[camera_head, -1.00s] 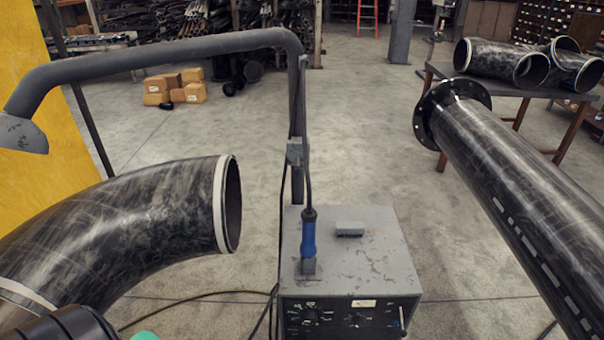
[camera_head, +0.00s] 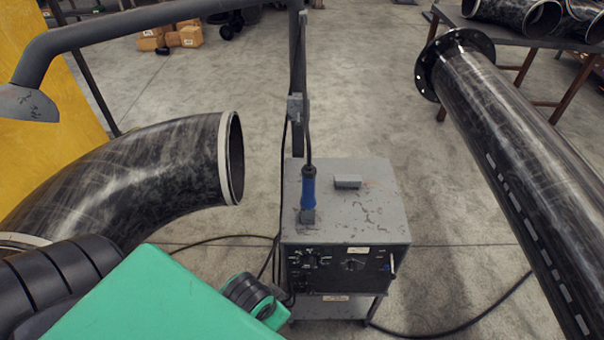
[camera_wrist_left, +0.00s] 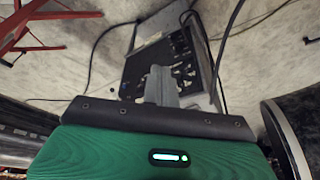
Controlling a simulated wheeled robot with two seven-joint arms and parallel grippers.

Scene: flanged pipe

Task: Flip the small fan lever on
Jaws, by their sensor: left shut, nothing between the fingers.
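The grey machine box (camera_head: 375,215) stands in the middle of the head view, its black control panel (camera_head: 330,268) facing me. A small pale lever (camera_head: 392,262) sticks up at the panel's right edge. My green left arm covers the lower left of the head view, and its gripper does not show there. In the left wrist view my left gripper (camera_wrist_left: 160,78) is shut and empty, pointing toward the box and its panel (camera_wrist_left: 182,52). It looks apart from the panel. I cannot make out the lever in that view. My right gripper is not in view.
A large elbow pipe (camera_head: 150,175) is at left, below a grey extraction arm (camera_head: 150,24). A long flanged pipe (camera_head: 510,150) slants along the right. Cables lie on the floor around the box.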

